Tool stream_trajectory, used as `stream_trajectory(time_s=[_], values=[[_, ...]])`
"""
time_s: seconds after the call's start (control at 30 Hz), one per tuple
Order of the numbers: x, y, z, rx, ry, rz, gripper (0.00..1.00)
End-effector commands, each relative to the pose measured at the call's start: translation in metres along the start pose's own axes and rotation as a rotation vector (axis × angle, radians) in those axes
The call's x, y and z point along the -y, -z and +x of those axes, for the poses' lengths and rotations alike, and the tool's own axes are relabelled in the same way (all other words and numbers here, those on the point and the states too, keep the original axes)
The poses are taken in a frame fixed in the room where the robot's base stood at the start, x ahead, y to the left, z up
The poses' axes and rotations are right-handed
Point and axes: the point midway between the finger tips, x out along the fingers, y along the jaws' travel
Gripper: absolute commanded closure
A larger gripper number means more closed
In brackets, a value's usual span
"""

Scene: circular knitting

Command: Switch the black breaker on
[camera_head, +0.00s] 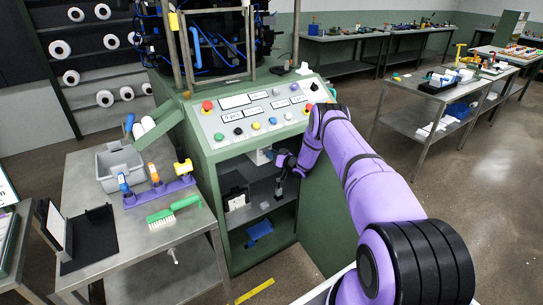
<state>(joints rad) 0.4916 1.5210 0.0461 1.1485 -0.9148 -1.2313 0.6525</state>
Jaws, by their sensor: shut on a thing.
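My purple arm reaches into the open cabinet (248,215) of the green knitting machine. My gripper (271,155) is small and dark at the upper right of this opening.
The sloped control panel (262,110) with coloured buttons is just above my arm. A shelf (250,212) crosses the cabinet below my gripper. A steel table (150,240) with a grey bin (122,165) and a green brush (174,209) stands left.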

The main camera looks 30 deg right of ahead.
Motion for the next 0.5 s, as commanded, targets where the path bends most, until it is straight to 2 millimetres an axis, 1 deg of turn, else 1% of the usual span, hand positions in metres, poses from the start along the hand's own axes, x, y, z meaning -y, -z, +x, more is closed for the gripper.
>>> stream_trajectory(time_s=[0.3,0.33,0.37,0.4,0.43,0.5], values=[[-0.0004,-0.0004,-0.0005,0.000,0.000,0.000,1.00],[-0.0004,-0.0005,-0.0005,0.000,-0.001,0.000,0.75],[-0.0003,-0.0004,-0.0005,0.000,-0.001,0.000,0.68],[-0.0004,-0.0004,-0.0004,0.000,-0.001,0.000,0.59],[-0.0003,-0.0003,-0.0004,0.000,-0.001,0.000,0.56],[-0.0003,-0.0002,-0.0003,0.000,-0.001,0.000,0.56]])
